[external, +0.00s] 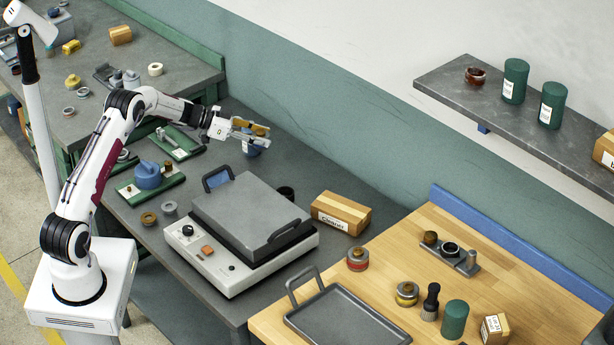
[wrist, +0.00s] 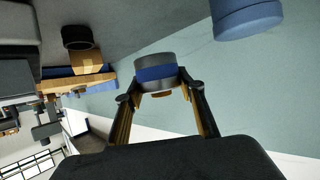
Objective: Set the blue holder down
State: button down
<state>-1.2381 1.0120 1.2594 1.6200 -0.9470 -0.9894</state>
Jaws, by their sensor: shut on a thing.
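My gripper (external: 256,131) is stretched out over the back of the grey bench, near the wall. In the wrist view my gripper (wrist: 160,92) is shut on a short grey cylinder with a blue band, which I take as the blue holder (wrist: 155,73). A brownish part shows at its lower edge. A blue piece (external: 252,149) shows just under the fingers in the external view; I cannot tell whether it is the held one. Another blue round thing (wrist: 246,20) is cut off at the top right of the wrist view.
A blue round pot (external: 148,176) sits on a green board at the left.

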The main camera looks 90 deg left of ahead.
jog(key=shift+s+r, duration=0.1)
jog(key=shift+s, duration=0.25)
jog(key=shift+w+d+r+m+t+h, duration=0.2)
jog(key=shift+d+m+h, duration=0.25)
jog(key=shift+d, duration=0.25)
jog(key=shift+w+d+r+m+t+h, duration=0.1)
jog(key=shift+d+r+m+h, duration=0.1)
jog(key=shift+d+m+h, duration=0.35)
jog(key=shift+d+f, duration=0.1)
jog(key=shift+f, duration=3.05)
jog(key=shift+f, duration=1.85)
jog(key=shift+f, duration=0.15)
jog(key=c, duration=1.3)
grip_release()
jog(key=shift+f, duration=0.1)
